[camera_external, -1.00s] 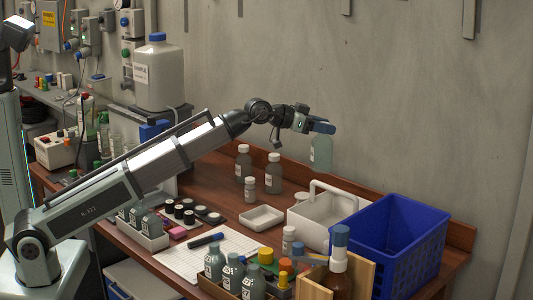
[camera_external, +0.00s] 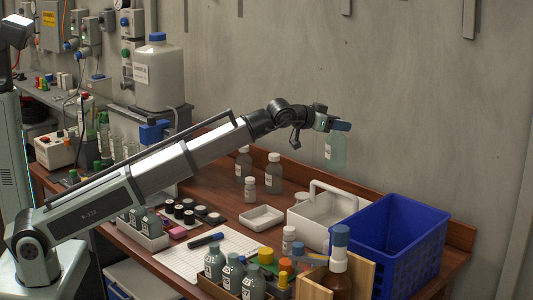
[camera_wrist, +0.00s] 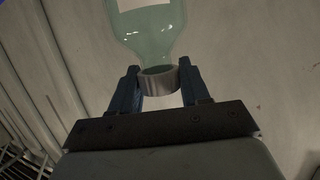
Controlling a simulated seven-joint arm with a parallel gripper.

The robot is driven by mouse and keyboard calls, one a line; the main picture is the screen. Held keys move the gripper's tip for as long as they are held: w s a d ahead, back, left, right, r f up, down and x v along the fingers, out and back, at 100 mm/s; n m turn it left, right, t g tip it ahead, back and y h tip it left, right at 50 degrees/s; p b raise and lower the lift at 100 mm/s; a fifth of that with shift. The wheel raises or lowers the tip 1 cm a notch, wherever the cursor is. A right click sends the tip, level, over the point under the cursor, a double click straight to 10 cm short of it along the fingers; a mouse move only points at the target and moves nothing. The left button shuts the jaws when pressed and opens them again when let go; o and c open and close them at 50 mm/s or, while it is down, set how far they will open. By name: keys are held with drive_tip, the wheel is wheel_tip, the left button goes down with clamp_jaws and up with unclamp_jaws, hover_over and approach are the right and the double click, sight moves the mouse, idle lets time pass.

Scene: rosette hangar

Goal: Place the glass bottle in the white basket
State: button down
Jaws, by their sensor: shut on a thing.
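A pale green glass bottle (camera_external: 336,151) hangs from my gripper (camera_external: 341,126), high above the back of the bench. In the wrist view my gripper (camera_wrist: 158,90) has its two blue fingers shut on the neck of the bottle (camera_wrist: 150,28), at a grey band. A white label shows on the bottle's body. The white basket (camera_external: 316,224), with an upright handle, stands on the bench below the bottle. It touches or nearly touches the blue crate beside it. The inside of the basket is only partly visible.
A blue crate (camera_external: 432,252) stands right of the basket. A brown bottle with a blue cap (camera_external: 339,265) stands in front. Several capped bottles (camera_external: 274,177) stand behind, left of the basket. A small white tray (camera_external: 262,217) lies left of it. The wall is behind.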

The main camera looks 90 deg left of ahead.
sight(336, 144)
drive_tip(key=shift+f, duration=3.5)
drive_tip(key=c, duration=0.5)
unclamp_jaws()
